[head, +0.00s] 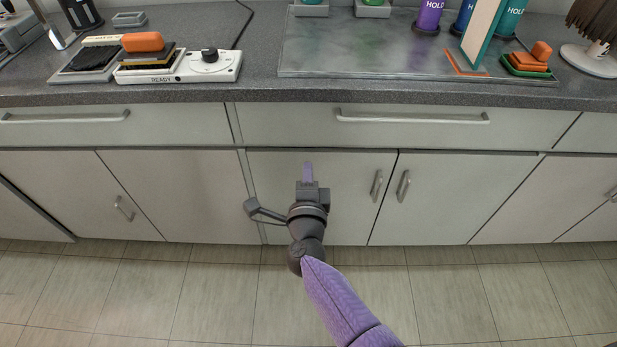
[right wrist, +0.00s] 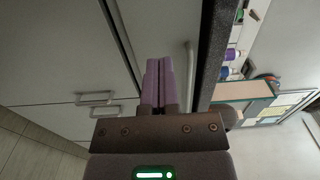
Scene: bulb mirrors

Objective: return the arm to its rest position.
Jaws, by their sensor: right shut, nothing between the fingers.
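My right gripper (head: 308,173) is in front of the cabinet doors, below the counter edge, with its arm coming in from the bottom of the head view. Its purple fingers (right wrist: 159,85) lie together in the right wrist view, shut with nothing between them. The gripper appears apart from the cabinet front. My left gripper is not in view.
The grey counter (head: 262,60) runs across the top, with drawers and handles (head: 412,119) below it. On it are a white device (head: 180,68) with an orange block (head: 143,41), a grey metal tray (head: 350,60), purple and teal containers and an upright panel (head: 484,28). The floor (head: 180,290) is clear.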

